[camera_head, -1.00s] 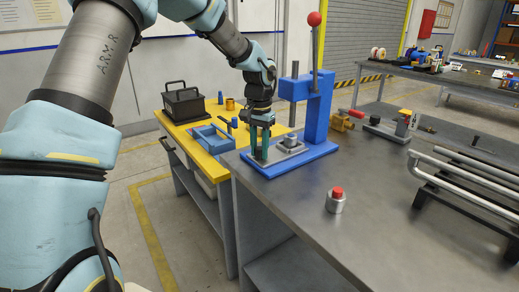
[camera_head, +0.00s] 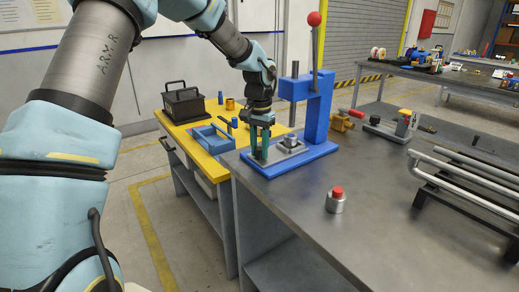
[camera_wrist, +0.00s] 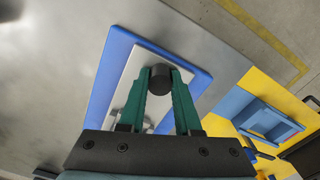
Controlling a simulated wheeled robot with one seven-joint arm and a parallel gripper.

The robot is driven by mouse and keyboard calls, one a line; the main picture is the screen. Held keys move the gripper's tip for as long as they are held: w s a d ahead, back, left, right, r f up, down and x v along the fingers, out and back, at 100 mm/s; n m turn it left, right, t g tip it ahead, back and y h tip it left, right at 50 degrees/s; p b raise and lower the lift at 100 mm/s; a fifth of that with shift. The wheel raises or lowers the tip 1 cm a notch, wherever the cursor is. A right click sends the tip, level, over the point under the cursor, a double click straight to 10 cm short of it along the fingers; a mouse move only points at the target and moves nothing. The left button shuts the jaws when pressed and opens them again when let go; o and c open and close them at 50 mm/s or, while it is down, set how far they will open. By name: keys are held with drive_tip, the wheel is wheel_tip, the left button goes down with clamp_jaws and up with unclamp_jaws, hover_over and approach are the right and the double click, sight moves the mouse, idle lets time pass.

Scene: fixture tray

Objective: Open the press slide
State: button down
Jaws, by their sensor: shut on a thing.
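The blue press (camera_head: 318,112) stands at the bench's near-left corner, its lever topped by a red ball (camera_head: 314,19). A grey slide plate (camera_head: 296,152) lies on its blue base, with a round metal part (camera_head: 291,141) on it. In the wrist view the plate (camera_wrist: 133,70) looks pale on the blue base (camera_wrist: 106,65). My gripper (camera_head: 259,157) points down at the left end of the slide. Its green fingers (camera_wrist: 160,82) are shut on a dark round knob (camera_wrist: 160,73), which stands over the plate. The knob's lower part is hidden.
A metal part with a red top (camera_head: 336,199) stands on the bench in front. Silver rails (camera_head: 470,172) lie at the right. A yellow-topped table (camera_head: 210,140) with a black basket (camera_head: 184,102) and blue tray (camera_head: 211,138) adjoins at the left.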

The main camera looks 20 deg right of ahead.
drive_tip(key=s+a, duration=0.2)
drive_tip(key=a, duration=0.8)
drive_tip(key=shift+a, duration=0.15)
drive_tip(key=c, duration=0.6)
unclamp_jaws()
wheel_tip(320, 180, up, 11)
drive_tip(key=b, duration=0.1)
drive_tip(key=shift+f, duration=0.1)
